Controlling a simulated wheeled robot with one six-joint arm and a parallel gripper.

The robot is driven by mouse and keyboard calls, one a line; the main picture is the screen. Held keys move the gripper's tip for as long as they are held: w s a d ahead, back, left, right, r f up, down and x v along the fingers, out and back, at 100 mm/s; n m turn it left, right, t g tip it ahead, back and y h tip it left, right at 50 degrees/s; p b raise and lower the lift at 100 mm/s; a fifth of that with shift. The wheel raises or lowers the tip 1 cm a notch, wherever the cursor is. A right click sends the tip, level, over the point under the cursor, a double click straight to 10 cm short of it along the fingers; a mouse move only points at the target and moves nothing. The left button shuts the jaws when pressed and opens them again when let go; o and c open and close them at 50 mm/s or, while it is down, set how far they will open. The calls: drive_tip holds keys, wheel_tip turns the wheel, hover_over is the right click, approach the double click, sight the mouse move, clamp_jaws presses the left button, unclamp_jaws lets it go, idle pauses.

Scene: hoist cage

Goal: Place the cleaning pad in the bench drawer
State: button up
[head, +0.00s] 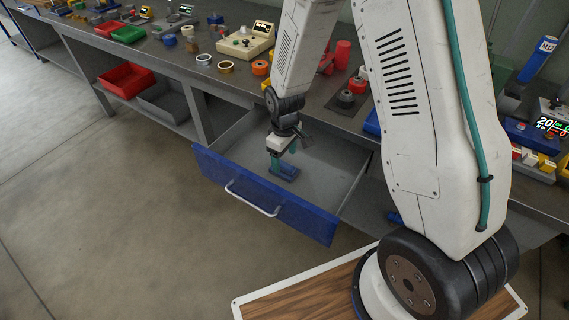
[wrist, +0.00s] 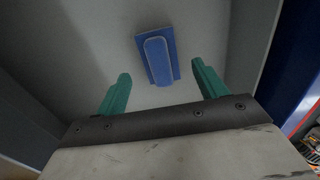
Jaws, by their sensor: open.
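The bench drawer (head: 265,201) is pulled out, with a blue front, a silver handle and a grey inside. The blue cleaning pad (head: 286,169) lies flat on the drawer floor; it also shows in the wrist view (wrist: 158,55), with a raised grip along its middle. My gripper (head: 279,165) is inside the drawer opening, above and close to the pad. In the wrist view its green fingers (wrist: 160,82) are spread apart, with the pad beyond the tips and nothing held between them.
The bench top (head: 240,80) above the drawer carries tape rolls, a beige control box (head: 246,40) and other small items. A red bin (head: 126,80) and a grey bin (head: 165,103) sit on the lower shelf at left. The floor in front is clear.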

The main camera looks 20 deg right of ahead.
wheel_tip(320, 180, up, 8)
wheel_tip(320, 180, up, 9)
drive_tip(key=m, duration=0.2)
hover_over(285, 164)
drive_tip(key=s+d, duration=0.1)
drive_tip(key=s, duration=0.3)
drive_tip(key=s+d+r+m, duration=0.1)
drive_tip(key=s+r+m, duration=0.1)
drive_tip(key=s+r, duration=0.5)
drive_tip(key=s+d+r+m+t, duration=0.1)
drive_tip(key=s+r, duration=0.7)
drive_tip(key=s, duration=0.8)
drive_tip(key=shift+s+d+r+m, duration=0.2)
drive_tip(key=shift+d+m, duration=0.55)
drive_tip(key=shift+m, duration=0.35)
drive_tip(key=shift+w, duration=0.1)
